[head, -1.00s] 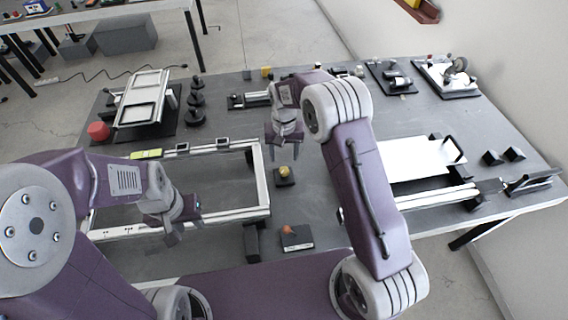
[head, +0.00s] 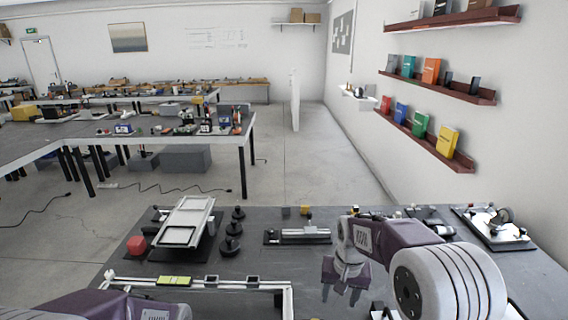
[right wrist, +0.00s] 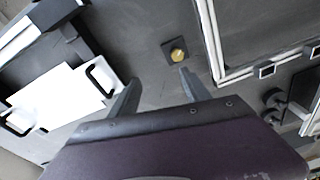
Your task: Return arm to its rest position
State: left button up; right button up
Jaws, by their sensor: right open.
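My right arm is raised over the right part of the grey worktable (head: 250,262), bent at the elbow. Its gripper (head: 340,296) points down above the table. The right wrist view shows the gripper (right wrist: 158,88) with its two fingers spread and nothing between them. Past the fingertips lies a small dark block with a yellow knob (right wrist: 178,54). My left arm shows only as a purple link at the lower left of the head view; its gripper is out of the frame or hidden.
A white-framed tray (head: 186,222), black stacked knobs (head: 231,243), a red piece (head: 137,245) and a slide rail (head: 298,236) sit on the table. A white plate with black handles (right wrist: 68,98) shows in the right wrist view. Wall shelves (head: 428,138) hang at right.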

jog(key=s+d+f+n, duration=0.1)
jog(key=s+f, duration=0.1)
jog(key=s, duration=0.6)
jog(key=s+d+f+n, duration=0.1)
jog(key=s+d+f, duration=0.1)
jog(key=s, duration=0.7)
jog(key=shift+f, duration=0.35)
jog(key=shift+s, duration=0.15)
